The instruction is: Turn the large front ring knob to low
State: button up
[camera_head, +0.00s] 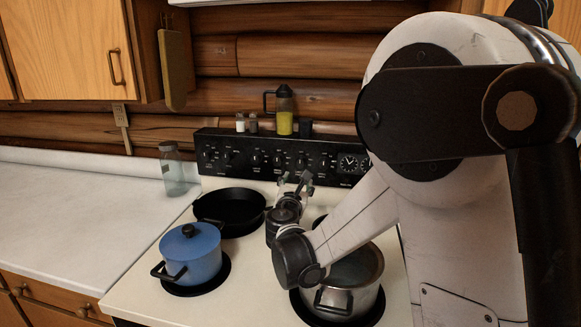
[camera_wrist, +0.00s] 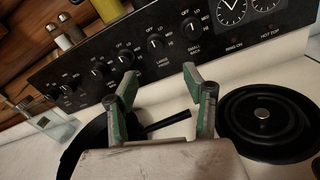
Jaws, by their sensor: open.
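The large front ring knob (camera_wrist: 155,42) is a small black knob on the stove's black control panel, above the label "LARGE FRONT". In the wrist view it lies just beyond my fingertips; in the head view it seems to be the knob (camera_head: 300,163) behind my gripper. I cannot read its setting clearly. My gripper (camera_head: 293,180) is open and empty, in front of the panel. In the wrist view the two green-grey fingers of my gripper (camera_wrist: 160,76) stand wide apart, with no visible contact with the knob.
The "SMALL BACK" knob (camera_wrist: 190,25) is to the right. A black pan (camera_head: 232,210), a blue lidded pot (camera_head: 190,253) and a steel pot (camera_head: 351,284) occupy the stovetop. Shakers (camera_head: 240,123) and a yellow-filled bottle (camera_head: 285,124) stand atop the panel. The left counter (camera_head: 80,205) is mostly clear.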

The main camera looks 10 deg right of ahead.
aim_at(300, 165)
jog(key=shift+n, duration=0.4)
jog(key=x, duration=0.9)
jog(key=a+x, duration=0.1)
jog(key=x, duration=0.4)
jog(key=shift+w, duration=0.25)
jog(key=c, duration=1.1)
jog(key=shift+c, duration=0.3)
